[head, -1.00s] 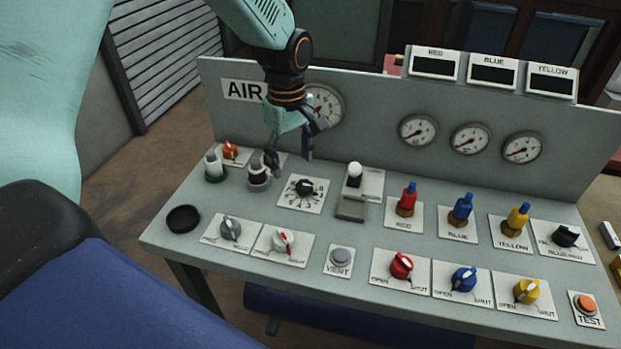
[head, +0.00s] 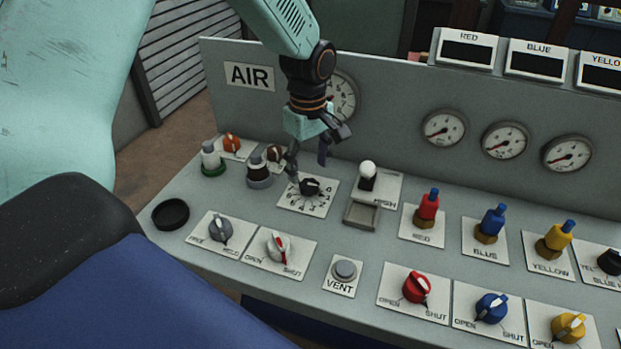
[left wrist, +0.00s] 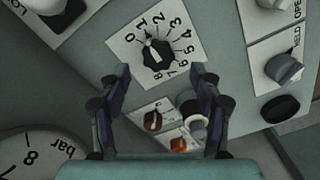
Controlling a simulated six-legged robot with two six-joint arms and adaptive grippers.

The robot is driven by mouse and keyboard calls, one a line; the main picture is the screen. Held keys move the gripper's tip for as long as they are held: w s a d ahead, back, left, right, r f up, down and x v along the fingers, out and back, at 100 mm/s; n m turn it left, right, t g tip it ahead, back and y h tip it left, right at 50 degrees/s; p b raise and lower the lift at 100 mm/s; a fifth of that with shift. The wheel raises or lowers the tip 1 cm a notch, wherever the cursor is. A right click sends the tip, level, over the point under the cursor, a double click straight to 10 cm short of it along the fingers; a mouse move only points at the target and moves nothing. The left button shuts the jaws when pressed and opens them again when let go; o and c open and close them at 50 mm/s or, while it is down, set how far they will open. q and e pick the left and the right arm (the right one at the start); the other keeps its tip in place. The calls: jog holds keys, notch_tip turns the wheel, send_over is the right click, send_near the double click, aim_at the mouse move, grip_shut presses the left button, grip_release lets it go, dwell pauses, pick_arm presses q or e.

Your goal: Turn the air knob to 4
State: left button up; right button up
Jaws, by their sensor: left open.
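The air knob (head: 311,187) is a small black knob on a white square plate numbered 0 to 8, below the AIR sign (head: 249,76). The knob also shows in the left wrist view (left wrist: 157,53); its pale pointer is turned toward about 1. My left gripper (head: 307,168) is open and empty, pointing down just behind and above the dial. In the left wrist view its fingertips (left wrist: 160,73) are spread wide, with the dial ahead between and beyond them. They appear apart from the knob. My right gripper is not in view.
A white-topped lever (head: 367,172) stands right of the dial; a dark-topped fitting (head: 258,170) and a green-based fitting (head: 211,159) stand left. The upright panel with a gauge (head: 341,95) is close behind my gripper.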

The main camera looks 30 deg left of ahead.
aim_at(309, 184)
pick_arm(q)
notch_tip(309, 184, down, 4)
jog(key=shift+w+r, duration=0.1)
jog(key=shift+r, duration=0.1)
jog(key=shift+w+f, duration=0.15)
jog(key=shift+f, duration=0.35)
jog(key=shift+s+r, duration=0.2)
jog(key=shift+s, duration=0.05)
jog(key=shift+d, duration=0.1)
jog(key=shift+c, duration=1)
jog(key=shift+w+f, duration=0.15)
jog(key=shift+w, duration=0.1)
jog(key=c, duration=0.9)
jog(key=shift+c, duration=0.2)
jog(key=shift+s, duration=0.1)
